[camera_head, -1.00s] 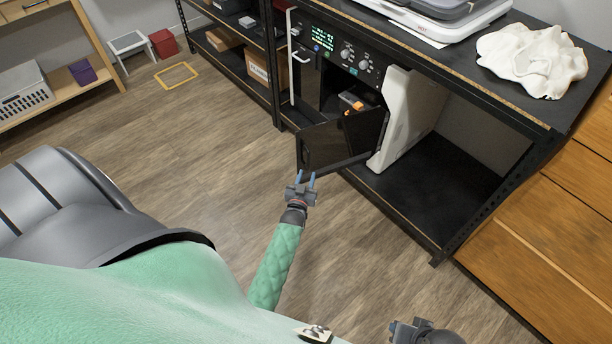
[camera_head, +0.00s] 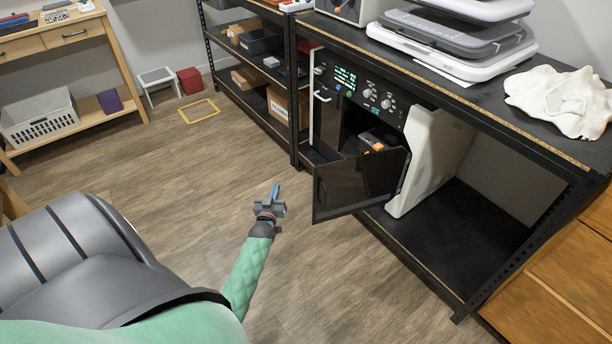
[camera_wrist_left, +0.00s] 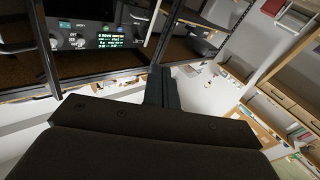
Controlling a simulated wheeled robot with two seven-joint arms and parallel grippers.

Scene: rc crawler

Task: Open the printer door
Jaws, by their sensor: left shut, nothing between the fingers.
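The printer (camera_head: 440,150) is a white and black unit on the lower level of the black bench, with a lit green display and knobs. Its dark door (camera_head: 345,185) stands swung outward, hinged on the right side, and the inside shows with a small orange part (camera_head: 373,148). My left gripper (camera_head: 275,191) is left of the door's free edge, over the floor, apart from it. Its blue-tipped fingers are shut and empty; they also show in the left wrist view (camera_wrist_left: 162,85), with the printer's control panel (camera_wrist_left: 95,40) beyond. My right gripper is out of view.
Flat grey machines (camera_head: 455,40) and a crumpled white cloth (camera_head: 565,100) lie on the bench top (camera_head: 400,60). A dark shelf (camera_head: 250,80) with boxes stands left of the printer. The wooden floor (camera_head: 190,165) left of the door is clear.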

